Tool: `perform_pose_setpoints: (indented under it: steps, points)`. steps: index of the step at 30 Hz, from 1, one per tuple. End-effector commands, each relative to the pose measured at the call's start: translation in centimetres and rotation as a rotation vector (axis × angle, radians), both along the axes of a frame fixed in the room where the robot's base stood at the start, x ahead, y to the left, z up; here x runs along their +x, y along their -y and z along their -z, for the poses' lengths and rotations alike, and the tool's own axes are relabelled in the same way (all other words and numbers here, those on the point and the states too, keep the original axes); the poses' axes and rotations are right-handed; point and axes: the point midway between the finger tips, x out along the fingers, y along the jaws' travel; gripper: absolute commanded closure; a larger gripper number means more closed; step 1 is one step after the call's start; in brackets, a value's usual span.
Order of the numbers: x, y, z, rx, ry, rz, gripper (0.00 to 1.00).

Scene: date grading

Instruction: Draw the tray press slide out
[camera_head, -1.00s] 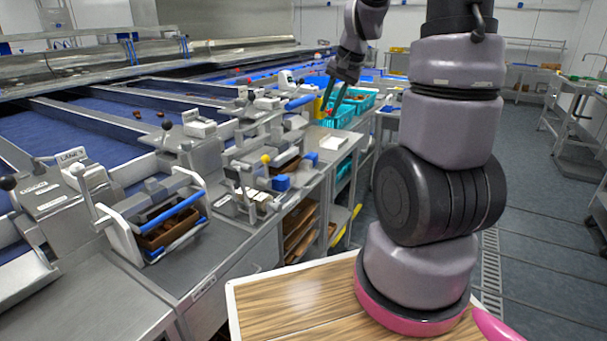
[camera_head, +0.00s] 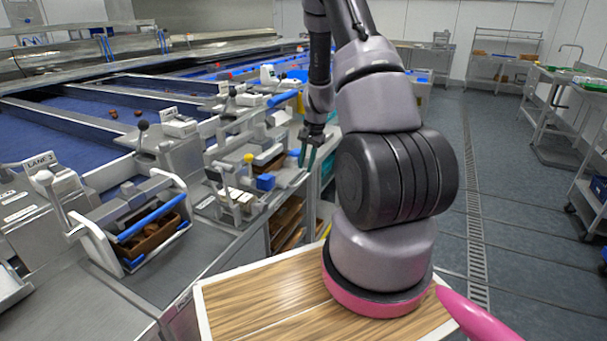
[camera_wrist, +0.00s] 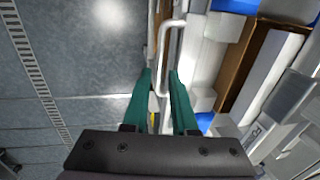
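The tray press (camera_head: 238,198) stands on the steel bench, with a yellow knob and a blue block on it. Its slide is hard to make out in the head view. In the wrist view a pale metal loop handle (camera_wrist: 162,50) runs along the edge of a unit holding a brown tray (camera_wrist: 243,68). My gripper (camera_head: 307,157) hangs at the bench's right edge, right of the press. In the wrist view its teal fingers (camera_wrist: 160,73) are apart, and the handle's long bar shows between them. I cannot tell whether they touch it.
Another press with a blue bar (camera_head: 150,217) stands nearer on the left. Blue sorting lanes (camera_head: 70,130) lie behind the bench. A wood-topped surface (camera_head: 265,300) is below my arm. Brown trays (camera_head: 287,220) sit under the bench.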

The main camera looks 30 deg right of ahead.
Motion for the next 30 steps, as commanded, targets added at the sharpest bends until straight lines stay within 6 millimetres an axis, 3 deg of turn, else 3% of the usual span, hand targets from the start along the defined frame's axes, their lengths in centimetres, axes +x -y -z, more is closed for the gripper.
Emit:
perform_pose_setpoints:
  steps: [3,7,19,21,30]
  points:
    - [0.2,-0.2,2.1,0.002,-0.003,0.001,0.74]
    - [0.5,-0.4,3.5,0.0,-0.002,0.001,0.74]
    - [0.6,-0.5,4.1,0.0,0.0,-0.001,0.74]
    - [0.6,-0.5,4.1,0.0,0.0,-0.001,1.0]
    - [0.6,-0.5,4.1,0.0,0.0,0.0,1.0]
